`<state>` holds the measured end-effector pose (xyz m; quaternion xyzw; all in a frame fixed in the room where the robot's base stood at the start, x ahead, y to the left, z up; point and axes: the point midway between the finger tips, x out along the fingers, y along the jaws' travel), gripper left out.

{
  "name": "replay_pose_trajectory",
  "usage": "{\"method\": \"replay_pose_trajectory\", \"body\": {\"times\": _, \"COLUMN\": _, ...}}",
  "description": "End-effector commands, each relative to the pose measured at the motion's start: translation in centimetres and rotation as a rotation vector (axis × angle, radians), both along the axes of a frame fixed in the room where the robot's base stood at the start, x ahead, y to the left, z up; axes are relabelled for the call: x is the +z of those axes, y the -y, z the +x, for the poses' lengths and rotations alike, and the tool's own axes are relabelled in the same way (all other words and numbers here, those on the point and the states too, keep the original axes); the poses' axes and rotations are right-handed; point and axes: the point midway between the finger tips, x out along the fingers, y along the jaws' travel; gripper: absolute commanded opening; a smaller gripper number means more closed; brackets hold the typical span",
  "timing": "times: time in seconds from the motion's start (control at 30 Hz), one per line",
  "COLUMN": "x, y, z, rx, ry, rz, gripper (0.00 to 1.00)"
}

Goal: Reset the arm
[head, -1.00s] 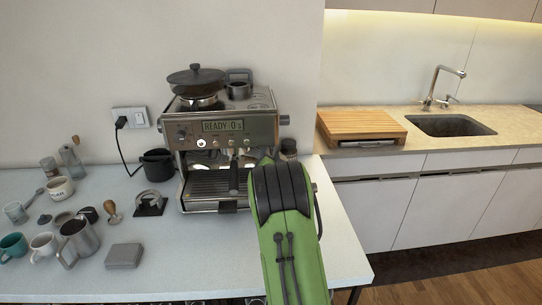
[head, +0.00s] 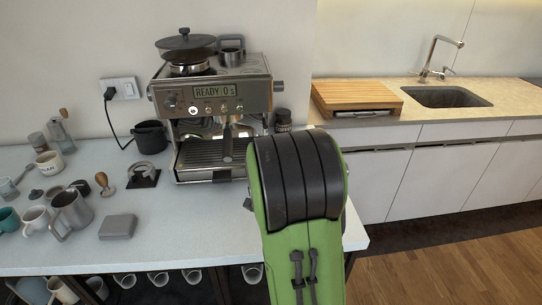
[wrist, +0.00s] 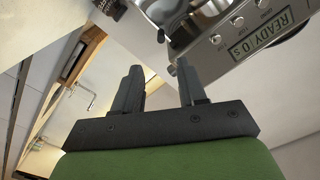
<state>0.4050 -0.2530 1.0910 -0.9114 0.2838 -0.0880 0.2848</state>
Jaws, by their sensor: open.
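My green and black arm (head: 297,180) rises in front of the white table's right end in the head view and hides my gripper there. In the wrist view my gripper (wrist: 157,82) shows two dark fingers standing apart with nothing between them. The espresso machine (head: 212,110) stands on the table to the left of my arm, its display reading READY. In the wrist view part of the machine (wrist: 240,40) fills the top right, beyond the fingertips. I cannot tell how far the fingers are from it.
Several cups and a metal pitcher (head: 70,212) stand on the table's left side (head: 160,240). A grey block (head: 117,227) lies in front. A wooden board (head: 356,98) and a sink (head: 445,97) are on the right counter. Wood floor (head: 450,260) is open at lower right.

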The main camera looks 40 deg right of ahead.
Motion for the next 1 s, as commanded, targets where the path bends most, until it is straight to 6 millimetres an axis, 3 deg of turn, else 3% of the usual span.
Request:
{"method": "replay_pose_trajectory", "body": {"times": 0.5, "x": 0.1, "y": 0.0, "z": 0.0, "rx": 0.000, "ry": 0.000, "rz": 0.000, "gripper": 0.41}}
{"method": "replay_pose_trajectory", "body": {"times": 0.63, "x": 1.0, "y": -1.4, "z": 0.0, "rx": 0.020, "ry": -0.058, "rz": 0.019, "gripper": 0.41}}
{"method": "replay_pose_trajectory", "body": {"times": 0.77, "x": 2.7, "y": -6.4, "z": -1.0, "rx": 0.117, "ry": -0.266, "rz": 0.057, "gripper": 0.41}}
{"method": "replay_pose_trajectory", "body": {"times": 0.83, "x": 3.2, "y": -9.9, "z": -2.4, "rx": 0.206, "ry": -0.409, "rz": 0.061, "gripper": 0.41}}
{"method": "replay_pose_trajectory", "body": {"times": 0.97, "x": 3.9, "y": -16.6, "z": -7.1, "rx": 0.412, "ry": -0.676, "rz": 0.018, "gripper": 0.41}}
{"method": "replay_pose_trajectory", "body": {"times": 1.0, "x": 4.0, "y": -18.5, "z": -9.1, "rx": 0.481, "ry": -0.758, "rz": -0.009, "gripper": 0.41}}
